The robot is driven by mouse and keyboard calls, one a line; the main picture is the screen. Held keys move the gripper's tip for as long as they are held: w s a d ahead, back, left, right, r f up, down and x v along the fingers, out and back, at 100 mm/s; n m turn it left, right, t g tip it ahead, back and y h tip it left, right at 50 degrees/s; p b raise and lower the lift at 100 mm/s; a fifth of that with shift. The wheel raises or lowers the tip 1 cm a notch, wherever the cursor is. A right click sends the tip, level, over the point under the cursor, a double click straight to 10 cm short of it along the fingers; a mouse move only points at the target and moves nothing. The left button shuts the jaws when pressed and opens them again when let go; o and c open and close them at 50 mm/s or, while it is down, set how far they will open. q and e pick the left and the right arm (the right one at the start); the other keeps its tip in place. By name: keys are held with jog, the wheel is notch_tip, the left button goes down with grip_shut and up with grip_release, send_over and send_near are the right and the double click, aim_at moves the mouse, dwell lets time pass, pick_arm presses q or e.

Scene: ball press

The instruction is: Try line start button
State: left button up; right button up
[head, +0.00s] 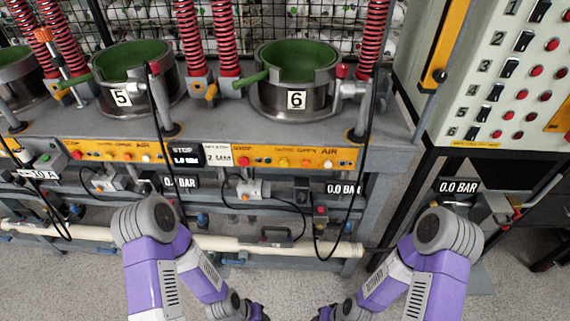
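No button can be read as the line start button. A green button (45,157) sits on a small grey box at the far left of the press bench. Yellow button strips run along the bench front below press 5 (100,151) and press 6 (283,156), with red, orange and white buttons. A grey control panel (510,90) at the right has numbered rows of black switches and red buttons. My two purple arms reach in from the bottom, bent inward at the elbows. Their wrists are cut off at the lower edge, and neither gripper shows.
Green-lined press pot 5 (117,98) and pot 6 (295,99) stand on the bench, with red springs behind. Black cables hang in front. A cream pipe (260,247) runs low along the bench. Grey floor (60,285) is clear in front. Gauges read 0.0 BAR.

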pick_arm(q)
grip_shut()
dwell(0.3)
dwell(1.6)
